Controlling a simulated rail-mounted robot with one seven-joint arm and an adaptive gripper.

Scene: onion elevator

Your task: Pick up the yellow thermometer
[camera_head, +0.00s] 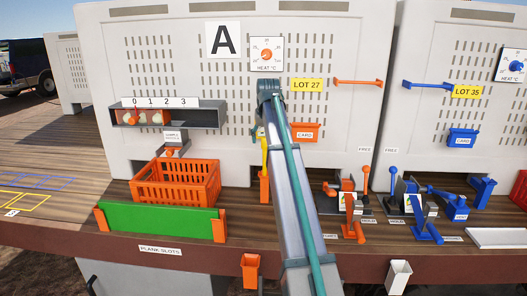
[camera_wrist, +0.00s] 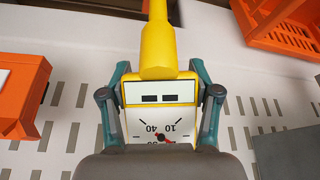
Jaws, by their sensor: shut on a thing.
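The yellow thermometer (camera_wrist: 158,50) has a yellow stem and a white dial face with numbers, seen upside down in the wrist view. My gripper (camera_wrist: 163,85) is shut on its head, with one finger on each side. In the head view my gripper (camera_head: 268,94) is in front of the white panel, below the heat dial. The thermometer's yellow stem (camera_head: 263,152) hangs below it, beside my arm. Its lower end is close to an orange holder (camera_head: 264,189); I cannot tell whether it is inside. My arm hides part of the thermometer.
An orange crate (camera_head: 150,184) stands left on the wooden counter, behind a green board (camera_head: 160,218). An orange card holder (camera_head: 305,132) is on the panel to the right. Orange levers (camera_head: 352,228) and blue levers (camera_head: 425,230) stand further right. A grey sample shelf (camera_head: 205,118) is on the left.

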